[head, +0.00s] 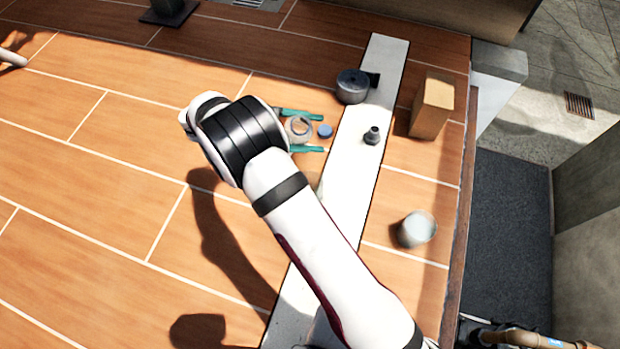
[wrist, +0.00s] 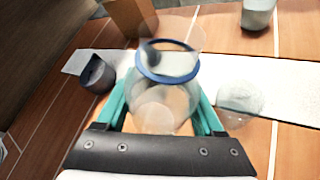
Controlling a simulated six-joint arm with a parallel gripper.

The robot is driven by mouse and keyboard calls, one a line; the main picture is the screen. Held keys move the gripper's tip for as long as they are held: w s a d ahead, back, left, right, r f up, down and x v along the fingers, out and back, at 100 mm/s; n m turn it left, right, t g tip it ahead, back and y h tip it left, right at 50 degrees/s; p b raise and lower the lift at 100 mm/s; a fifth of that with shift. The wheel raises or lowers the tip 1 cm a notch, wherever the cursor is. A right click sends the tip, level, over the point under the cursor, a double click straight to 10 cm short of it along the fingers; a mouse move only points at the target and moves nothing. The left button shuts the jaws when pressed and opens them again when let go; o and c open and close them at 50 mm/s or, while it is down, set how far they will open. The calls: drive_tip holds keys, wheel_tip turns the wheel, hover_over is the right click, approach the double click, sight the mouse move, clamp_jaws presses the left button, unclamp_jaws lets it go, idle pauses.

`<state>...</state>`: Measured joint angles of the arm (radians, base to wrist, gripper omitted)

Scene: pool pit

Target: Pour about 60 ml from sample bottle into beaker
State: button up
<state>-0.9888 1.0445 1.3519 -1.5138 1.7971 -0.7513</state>
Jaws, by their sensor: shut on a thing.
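My gripper (head: 322,132) has two teal fingers, shut on a clear bottle (wrist: 165,100) with a blue ring round it. In the head view the bottle (head: 299,129) shows as a pale ring between the fingers, with a blue patch just beyond. I cannot tell its liquid level or exact tilt.

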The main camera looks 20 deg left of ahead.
drive_tip(key=m+t, duration=0.1)
drive_tip(key=m+t+y, duration=0.1)
drive_tip(key=m, duration=0.1)
drive_tip(key=m+t+y, duration=0.1)
drive_tip(key=shift+w+a+f+m+t, duration=0.2)
drive_tip(key=shift+w+f+m+t, duration=0.1)
drive_tip(key=shift+w+a+f+m+t, duration=0.1)
drive_tip(key=shift+w+f+m+t, duration=0.1)
drive_tip(key=shift+f+m+t, duration=0.55)
drive_tip(key=shift+s+f+y, duration=0.1)
drive_tip(key=shift+f+y, duration=0.1)
drive_tip(key=shift+y, duration=0.1)
drive_tip(key=shift+s+f+m, duration=0.1)
drive_tip(key=shift+s+m, duration=0.05)
drive_tip(key=shift+m, duration=0.3)
drive_tip(key=shift+f+m+t, duration=0.1)
drive_tip(key=shift+m+t, duration=0.3)
drive_tip(key=shift+t, duration=0.15)
idle(0.7)
drive_tip(key=shift+p, duration=0.35)
idle(0.8)
drive_tip(key=shift+r+m+t, duration=0.4)
drive_tip(key=shift+m, duration=0.2)
idle(1.1)
